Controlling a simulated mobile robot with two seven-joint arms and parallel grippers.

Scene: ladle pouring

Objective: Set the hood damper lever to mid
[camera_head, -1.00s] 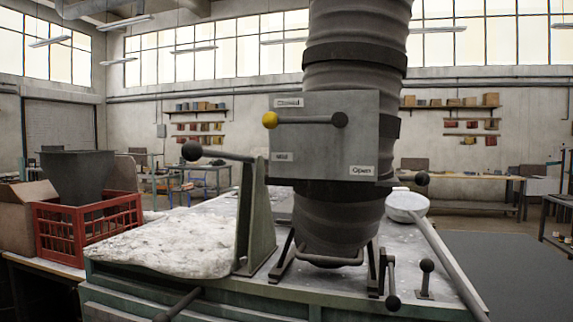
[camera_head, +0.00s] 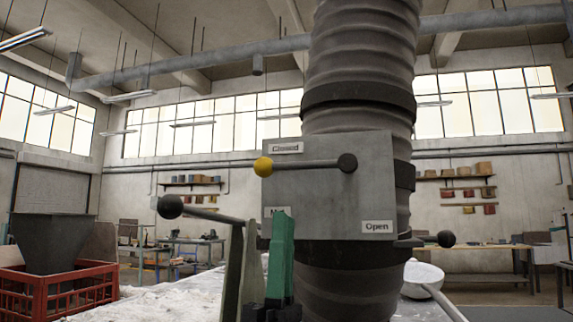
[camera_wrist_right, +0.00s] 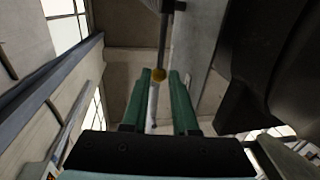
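The damper lever is a grey rod with a yellow knob (camera_head: 263,166) at its left end and a dark pivot (camera_head: 347,162) at its right. It lies nearly level across the grey damper plate (camera_head: 325,190), just under the "Closed" label (camera_head: 285,147). The partly hidden label, seemingly "Mid" (camera_head: 272,211), is lower left; "Open" (camera_head: 377,226) is lower right. My right gripper (camera_head: 279,216) points up below the knob, apart from it. My left gripper is out of view.
The thick ribbed duct (camera_head: 360,80) rises behind the plate. A black-ended handle (camera_head: 170,206) on an upright bracket stands left of my gripper. Another black knob (camera_head: 446,239) sticks out right of the plate. A red crate (camera_head: 60,290) is at the far left.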

